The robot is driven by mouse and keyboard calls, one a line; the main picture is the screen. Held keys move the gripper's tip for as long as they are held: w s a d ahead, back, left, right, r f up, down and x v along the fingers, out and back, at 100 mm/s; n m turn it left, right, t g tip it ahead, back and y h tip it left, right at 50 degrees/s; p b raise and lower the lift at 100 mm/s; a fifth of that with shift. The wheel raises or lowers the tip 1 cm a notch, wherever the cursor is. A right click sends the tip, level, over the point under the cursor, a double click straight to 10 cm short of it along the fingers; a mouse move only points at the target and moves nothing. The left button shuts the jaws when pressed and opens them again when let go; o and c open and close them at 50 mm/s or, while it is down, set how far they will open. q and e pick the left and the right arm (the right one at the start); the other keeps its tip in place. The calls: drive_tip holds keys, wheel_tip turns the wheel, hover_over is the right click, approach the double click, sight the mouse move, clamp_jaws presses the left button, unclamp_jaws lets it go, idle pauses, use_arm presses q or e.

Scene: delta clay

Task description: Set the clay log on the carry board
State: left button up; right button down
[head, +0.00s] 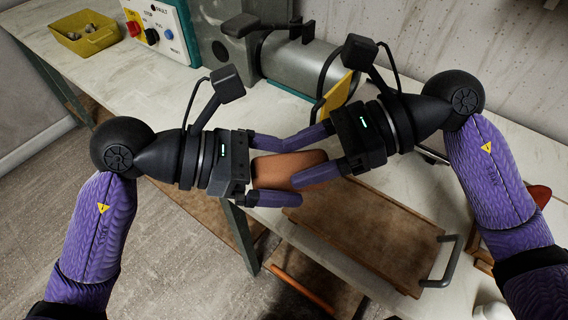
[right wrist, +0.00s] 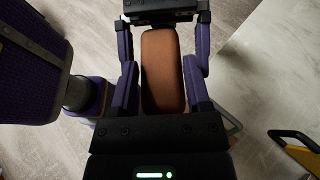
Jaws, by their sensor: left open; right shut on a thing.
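The clay log (head: 285,168) is a reddish-brown block with rounded edges, held in the air between my two grippers. My right gripper (head: 296,163) is shut on it, one finger along each side; the right wrist view shows the log (right wrist: 163,75) between the fingers. My left gripper (head: 302,171) faces it from the opposite end, open, with its fingers astride the log. The carry board (head: 375,235) is a flat brown board with a grey metal handle (head: 440,265), lying on the table below and right of the log. Its far left part is partly hidden by my right gripper and the log.
A grey cylindrical machine (head: 300,62) with a yellow plate (head: 341,94) stands behind my grippers. A control box (head: 160,32) and a yellow tray (head: 85,35) with small items are at the back left. Pale tabletop is clear between the tray and my left arm.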

use_arm(q)
drive_tip(key=shift+d+f, duration=0.15)
drive_tip(key=shift+d, duration=0.35)
clamp_jaws()
use_arm(e)
unclamp_jaws()
